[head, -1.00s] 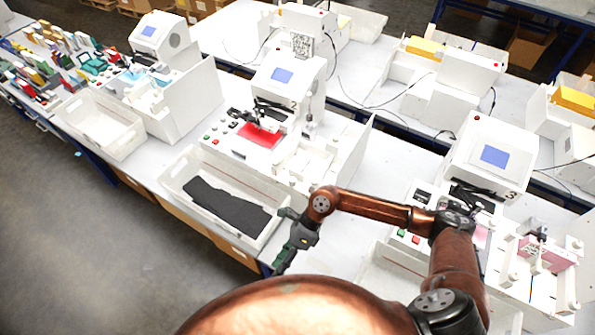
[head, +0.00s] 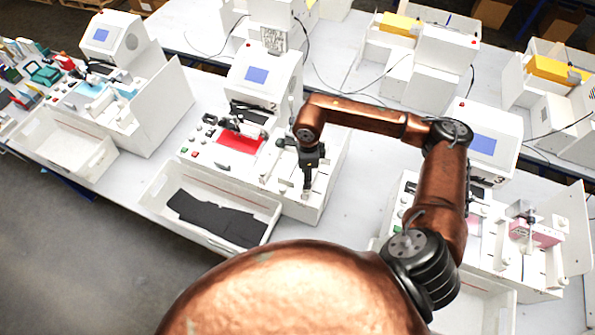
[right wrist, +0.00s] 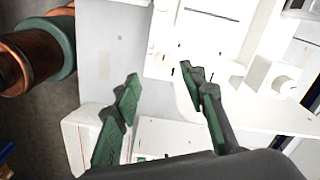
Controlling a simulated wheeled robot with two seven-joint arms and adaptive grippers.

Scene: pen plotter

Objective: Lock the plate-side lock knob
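The pen plotter marked 2 (head: 265,72) stands at the centre of the bench, with a red plate (head: 240,140) on its bed and a white fixture to the right of the plate. My right gripper (head: 306,192) points down over this white fixture. In the right wrist view, its two green-padded fingers (right wrist: 160,85) are spread, with nothing between them. A small round white knob (right wrist: 162,60) shows just beyond the fingertips, apart from them. A larger white cylinder (right wrist: 285,86) shows to the right. I cannot tell which is the plate-side lock knob. My left gripper is out of view.
A white bin (head: 160,205) holding dark sheets stands in front of the plotter. Plotter 3 (head: 490,125), with a pink block (head: 535,233), stands to the right. Another plotter (head: 115,40) stands at the left. Bare bench lies between the stations.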

